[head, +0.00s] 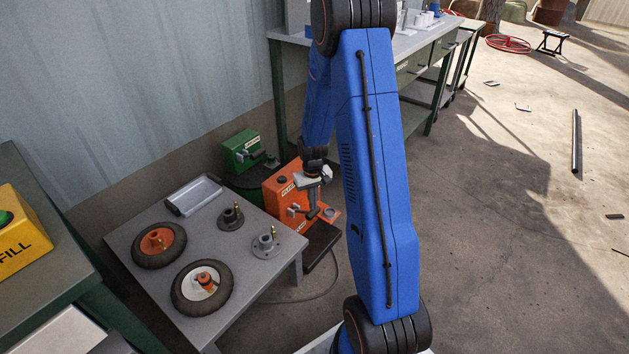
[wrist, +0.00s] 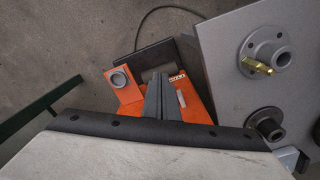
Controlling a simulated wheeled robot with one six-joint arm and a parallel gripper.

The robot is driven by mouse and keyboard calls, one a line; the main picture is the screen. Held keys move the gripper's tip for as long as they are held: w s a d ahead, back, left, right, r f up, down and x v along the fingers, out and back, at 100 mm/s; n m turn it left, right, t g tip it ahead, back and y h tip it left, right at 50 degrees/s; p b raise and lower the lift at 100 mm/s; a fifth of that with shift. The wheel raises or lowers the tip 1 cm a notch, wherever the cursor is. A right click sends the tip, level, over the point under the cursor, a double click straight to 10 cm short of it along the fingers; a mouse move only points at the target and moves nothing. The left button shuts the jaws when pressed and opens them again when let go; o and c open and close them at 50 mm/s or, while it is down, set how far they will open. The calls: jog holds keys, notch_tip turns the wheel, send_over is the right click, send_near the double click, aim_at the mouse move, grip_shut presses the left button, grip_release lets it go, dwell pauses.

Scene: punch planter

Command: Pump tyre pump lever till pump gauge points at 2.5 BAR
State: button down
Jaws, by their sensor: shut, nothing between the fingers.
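An orange machine (head: 281,192) with a small label stands on the floor behind the grey table; I take it to be the tyre pump. It also shows from above in the wrist view (wrist: 128,92), with a grey ring on its orange top. A black plate (head: 321,246) lies beside it. My gripper (head: 313,214) is shut and empty, pointing down in front of the orange machine. In the wrist view its fingers (wrist: 165,84) are together over the orange parts and hide some of them. I cannot tell if they touch. No gauge face or reading is legible.
A green machine (head: 241,150) stands behind. A yellow FILL box (head: 18,235) sits left. A hose (head: 312,297) crosses the floor. Right floor is mostly open.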

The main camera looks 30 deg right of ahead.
dwell(0.4)
jog(key=shift+r, duration=3)
jog(key=s+a+r+n+t, duration=0.1)
jog(key=s+a+r, duration=0.4)
jog(key=r, duration=0.5)
jog(key=s+a+r+t, duration=0.1)
jog(key=s+a+r, duration=0.4)
jog(key=r, duration=0.5)
jog(key=s+a+r+t, duration=0.1)
jog(key=s+a+r, duration=0.2)
jog(key=s, duration=0.7)
jog(key=s+a+r+n+t, duration=0.1)
jog(key=s+r, duration=0.4)
jog(key=s, duration=0.5)
jog(key=shift+a+r+t, duration=0.4)
jog(key=shift+a, duration=0.5)
